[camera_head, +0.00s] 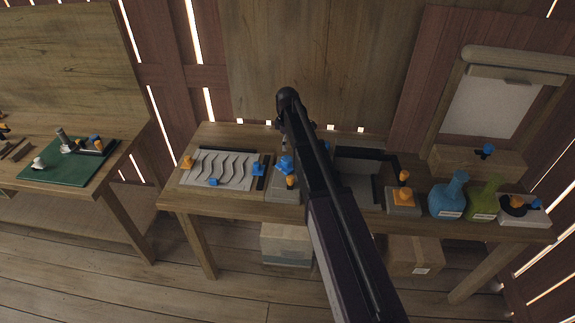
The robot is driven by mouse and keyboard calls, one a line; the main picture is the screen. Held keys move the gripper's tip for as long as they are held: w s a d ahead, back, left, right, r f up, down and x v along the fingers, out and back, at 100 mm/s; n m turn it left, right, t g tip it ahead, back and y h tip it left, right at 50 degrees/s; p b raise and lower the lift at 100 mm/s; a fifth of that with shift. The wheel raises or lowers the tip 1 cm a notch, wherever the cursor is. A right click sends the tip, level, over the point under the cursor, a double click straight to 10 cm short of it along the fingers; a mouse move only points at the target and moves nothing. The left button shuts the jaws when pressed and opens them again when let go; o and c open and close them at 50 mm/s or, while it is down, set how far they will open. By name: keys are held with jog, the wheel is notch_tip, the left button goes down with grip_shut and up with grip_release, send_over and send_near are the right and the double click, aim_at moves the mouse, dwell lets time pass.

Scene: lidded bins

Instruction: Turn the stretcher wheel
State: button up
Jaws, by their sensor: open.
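I cannot tell for certain which part is the stretcher wheel. A blue star-shaped knob (284,163) stands on a grey block on the middle bench, just left of my arm. Another blue knob (487,150) sits on the wooden box below the framed white sheet (492,106) at the right. My dark arm reaches up across the middle of the view, over the bench. The fingers of my gripper are hidden behind the arm, and so is part of the bench under it.
The wooden bench (180,201) carries a grooved grey panel (222,170), an orange knob on a grey block (403,196), a blue flask (448,198) and a green flask (484,201). A green mat (60,170) lies on the left table. Boxes stand under the bench.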

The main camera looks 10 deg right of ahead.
aim_at(287, 159)
jog(key=shift+f+b, duration=4.4)
jog(key=shift+f, duration=0.3)
jog(key=shift+c, duration=0.2)
jog(key=c, duration=1.1)
